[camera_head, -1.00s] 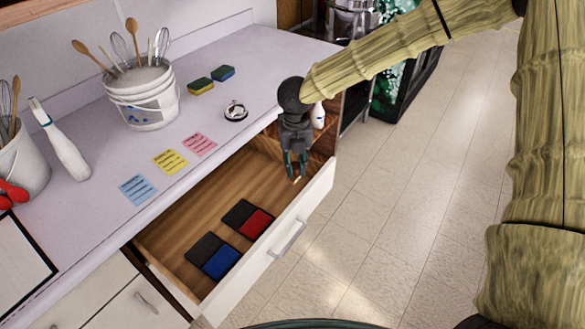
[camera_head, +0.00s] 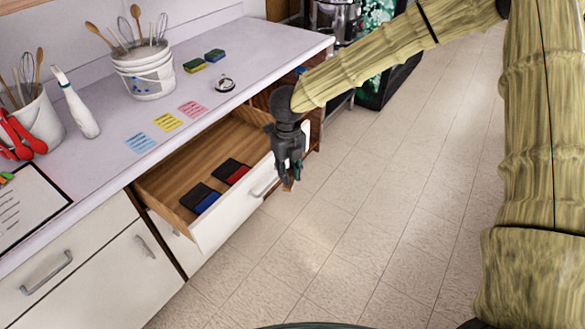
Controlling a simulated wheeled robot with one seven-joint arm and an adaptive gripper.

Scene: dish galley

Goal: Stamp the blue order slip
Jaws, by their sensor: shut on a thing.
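The blue order slip (camera_head: 140,143) lies flat on the counter near its front edge, left of the yellow slip (camera_head: 168,122) and pink slip (camera_head: 192,109). Below is an open drawer (camera_head: 222,222) with a blue ink pad (camera_head: 207,203) and a red ink pad (camera_head: 238,174), each beside a dark half. My gripper (camera_head: 288,184) points down by the right end of the drawer front, apart from the slips. It is shut on a small brownish thing (camera_head: 288,188), mostly hidden by the fingers; I cannot tell whether it is a stamp.
A bucket of utensils (camera_head: 146,78), sponges (camera_head: 194,65), a bell (camera_head: 224,84) and a white bottle (camera_head: 77,108) stand on the counter. A clipboard (camera_head: 25,205) lies at the left. The tiled floor at right is clear.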

